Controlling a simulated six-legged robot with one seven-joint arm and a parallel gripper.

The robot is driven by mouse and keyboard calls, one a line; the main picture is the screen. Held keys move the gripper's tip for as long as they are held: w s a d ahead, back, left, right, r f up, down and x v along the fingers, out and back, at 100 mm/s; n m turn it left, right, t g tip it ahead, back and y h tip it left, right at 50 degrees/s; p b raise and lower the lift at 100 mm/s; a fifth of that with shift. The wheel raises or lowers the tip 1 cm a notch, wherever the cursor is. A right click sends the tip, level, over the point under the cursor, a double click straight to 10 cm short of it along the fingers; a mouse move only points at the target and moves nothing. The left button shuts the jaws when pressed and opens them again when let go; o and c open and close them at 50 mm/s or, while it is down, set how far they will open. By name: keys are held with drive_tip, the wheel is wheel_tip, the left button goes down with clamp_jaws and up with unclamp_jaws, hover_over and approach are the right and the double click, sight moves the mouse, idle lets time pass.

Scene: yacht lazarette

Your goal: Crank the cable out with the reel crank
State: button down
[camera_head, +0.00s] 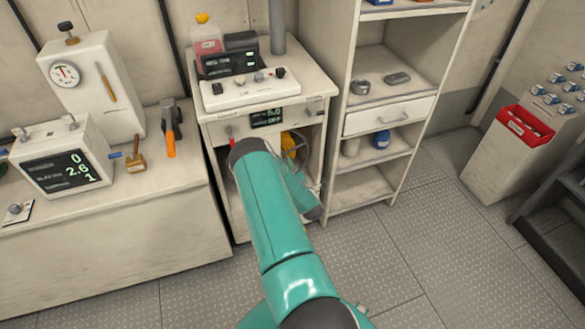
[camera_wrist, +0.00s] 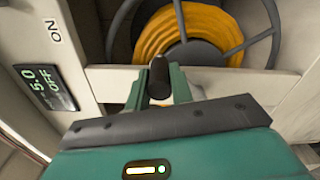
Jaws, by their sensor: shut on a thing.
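The cable reel (camera_wrist: 225,62) fills the top of the wrist view, a dark spoked wheel with yellow-orange cable (camera_wrist: 190,28) wound on it. A piece of it also shows in the head view (camera_head: 292,145), inside the white cabinet and partly hidden by my arm. The crank's black upright handle (camera_wrist: 159,72) stands in front of the reel. My gripper (camera_wrist: 160,88) is shut on this handle, with a green finger at each side. The lower part of the handle is hidden. In the head view my arm hides the gripper and the crank.
A display (camera_wrist: 48,88) reading 5.0 OFF sits left of the reel. A pale crossbar (camera_wrist: 105,82) passes below it. The cabinet (camera_head: 219,125) stands between a workbench (camera_head: 190,177) and a shelf unit (camera_head: 345,190).

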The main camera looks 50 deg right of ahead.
drive_tip(key=c, duration=1.2)
unclamp_jaws()
drive_tip(key=shift+w+a, duration=0.1)
drive_tip(key=shift+w, duration=0.05)
drive_tip(key=shift+c, duration=0.2)
drive_tip(key=shift+s, duration=0.25)
drive_tip(key=v, duration=1.3)
drive_tip(key=shift+s+a, duration=0.15)
drive_tip(key=shift+s, duration=0.05)
